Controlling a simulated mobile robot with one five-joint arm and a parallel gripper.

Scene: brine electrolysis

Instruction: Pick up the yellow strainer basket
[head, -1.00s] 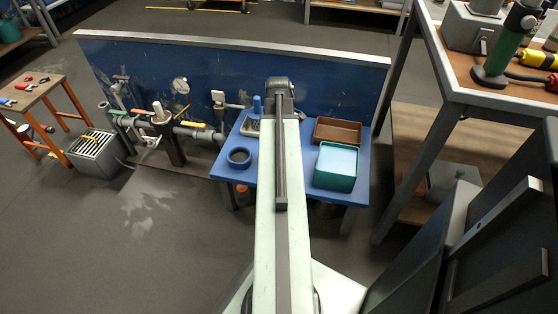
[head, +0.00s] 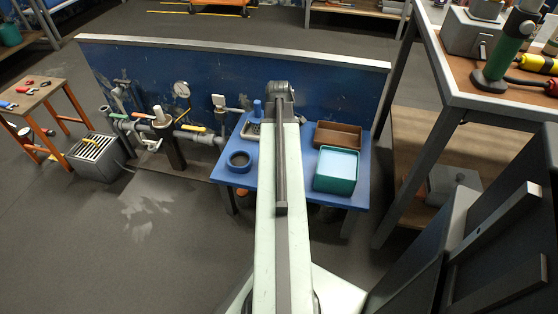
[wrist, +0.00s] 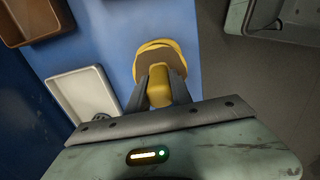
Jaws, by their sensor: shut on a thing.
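The yellow strainer basket (wrist: 154,47) shows in the wrist view, with a yellow rim and a brownish middle. Its yellow handle (wrist: 160,87) points toward my gripper. My gripper (wrist: 158,92) is shut on this handle, one dark finger on each side. The basket is over or on the blue table (wrist: 108,35); I cannot tell whether it touches the surface. In the head view my arm hides the gripper and the basket.
A blue ring (head: 240,160), a brown tray (head: 338,134) and a teal box (head: 335,171) stand on the blue table. A pale tray (wrist: 86,93) lies left of the basket. A blue panel (head: 240,75) with pipework rises behind. A tall bench (head: 438,130) stands right.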

